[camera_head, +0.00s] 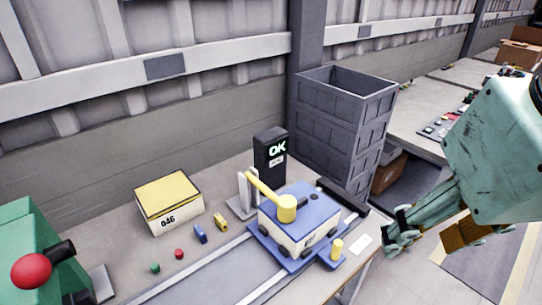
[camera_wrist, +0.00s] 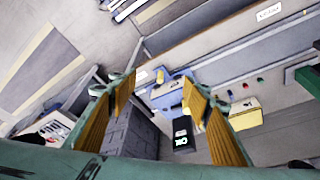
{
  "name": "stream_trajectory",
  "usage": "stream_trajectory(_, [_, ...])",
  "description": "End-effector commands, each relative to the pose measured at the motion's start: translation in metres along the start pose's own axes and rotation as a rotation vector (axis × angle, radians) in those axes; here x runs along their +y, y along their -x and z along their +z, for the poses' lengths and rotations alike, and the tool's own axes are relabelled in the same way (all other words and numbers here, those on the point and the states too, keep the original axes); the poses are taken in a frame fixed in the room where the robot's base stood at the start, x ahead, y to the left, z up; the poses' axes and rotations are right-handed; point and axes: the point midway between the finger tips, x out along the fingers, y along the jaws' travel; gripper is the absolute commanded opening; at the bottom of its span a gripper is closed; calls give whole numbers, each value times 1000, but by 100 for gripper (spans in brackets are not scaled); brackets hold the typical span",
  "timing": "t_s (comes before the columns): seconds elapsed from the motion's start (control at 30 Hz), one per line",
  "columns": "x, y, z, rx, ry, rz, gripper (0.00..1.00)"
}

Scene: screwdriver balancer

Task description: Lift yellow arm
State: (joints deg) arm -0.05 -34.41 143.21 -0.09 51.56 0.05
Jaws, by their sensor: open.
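The yellow arm (camera_head: 265,187) is a thin bar running up and left from a round yellow hub (camera_head: 287,208) on a white box with a blue top (camera_head: 313,204). Its far end is by a grey upright stand (camera_head: 243,190). My gripper (camera_head: 412,246) hangs right of the box, past the table's edge, apart from the yellow arm. In the wrist view my gripper (camera_wrist: 158,82) is open, with nothing between its fingers. The blue-topped box (camera_wrist: 172,92) shows beyond them; the right finger hides part of it, and the yellow arm is not clear there.
A black post with a lit OK sign (camera_head: 270,155) stands behind the box. A tall grey crate stack (camera_head: 340,120) stands behind right. A yellow-lidded box (camera_head: 170,205) and small coloured pieces lie left. A green unit with a red button (camera_head: 32,270) is front left.

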Motion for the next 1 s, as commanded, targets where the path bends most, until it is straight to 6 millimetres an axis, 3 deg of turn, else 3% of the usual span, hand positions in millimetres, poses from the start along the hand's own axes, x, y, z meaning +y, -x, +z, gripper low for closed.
stream_trajectory(0.37, [-2, 0, -12, -11, 27, -3, 45])
stream_trajectory(1.0, [-24, -16, -90, -82, 215, -28, 45])
